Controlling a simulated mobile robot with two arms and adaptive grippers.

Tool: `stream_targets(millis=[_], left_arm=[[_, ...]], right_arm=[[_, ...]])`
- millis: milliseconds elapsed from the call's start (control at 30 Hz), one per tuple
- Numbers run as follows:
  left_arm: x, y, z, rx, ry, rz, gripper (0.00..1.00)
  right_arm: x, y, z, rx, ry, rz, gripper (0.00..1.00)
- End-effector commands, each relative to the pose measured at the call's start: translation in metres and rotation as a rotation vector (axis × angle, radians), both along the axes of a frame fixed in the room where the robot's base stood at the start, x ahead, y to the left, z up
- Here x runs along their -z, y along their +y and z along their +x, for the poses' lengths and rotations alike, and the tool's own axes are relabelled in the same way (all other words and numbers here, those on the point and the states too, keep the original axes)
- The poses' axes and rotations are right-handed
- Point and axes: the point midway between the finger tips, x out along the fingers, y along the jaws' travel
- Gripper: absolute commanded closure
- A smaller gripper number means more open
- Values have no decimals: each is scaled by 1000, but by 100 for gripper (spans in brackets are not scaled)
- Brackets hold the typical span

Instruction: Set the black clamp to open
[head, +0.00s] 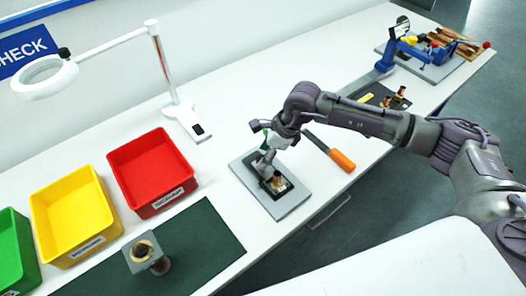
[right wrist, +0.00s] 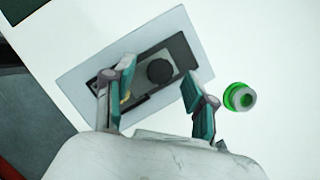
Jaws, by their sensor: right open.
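The black clamp (right wrist: 160,69), with a round black knob on top, sits on a light grey base plate (right wrist: 85,72) in the right wrist view. In the head view the plate (head: 247,165) lies on the white bench, and a copper-coloured part (head: 277,180) shows in the dark fixture. My right gripper (right wrist: 158,72) is open, its two fingers on either side of the knob and apart from it as far as I can see. In the head view the right gripper (head: 267,157) is over the plate and hides part of the clamp. Its exact setting is unclear. My left gripper is out of view.
A green round button (right wrist: 240,97) stands beside the plate. An orange-handled tool (head: 341,160) lies to the right. Red (head: 150,170), yellow (head: 73,215) and green (head: 14,250) bins, a dark green mat (head: 205,243) and a magnifier lamp (head: 160,62) are to the left.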

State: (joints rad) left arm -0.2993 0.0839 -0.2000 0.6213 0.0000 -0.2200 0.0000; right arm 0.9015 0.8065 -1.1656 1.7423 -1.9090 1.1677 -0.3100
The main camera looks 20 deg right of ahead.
Motion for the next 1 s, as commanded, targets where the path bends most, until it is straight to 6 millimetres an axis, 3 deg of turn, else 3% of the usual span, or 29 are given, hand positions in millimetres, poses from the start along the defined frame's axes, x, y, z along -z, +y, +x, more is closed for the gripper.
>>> stream_targets(millis=[200, 467, 800, 1000], left_arm=[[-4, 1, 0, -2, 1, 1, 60], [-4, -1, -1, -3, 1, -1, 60], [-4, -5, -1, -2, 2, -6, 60], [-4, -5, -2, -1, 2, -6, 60]], right_arm=[[13, 5, 2, -1, 0, -1, 44], [14, 5, 2, -1, -1, -1, 46], [13, 5, 2, -1, -1, -1, 100], [13, 5, 2, -1, -1, -1, 100]])
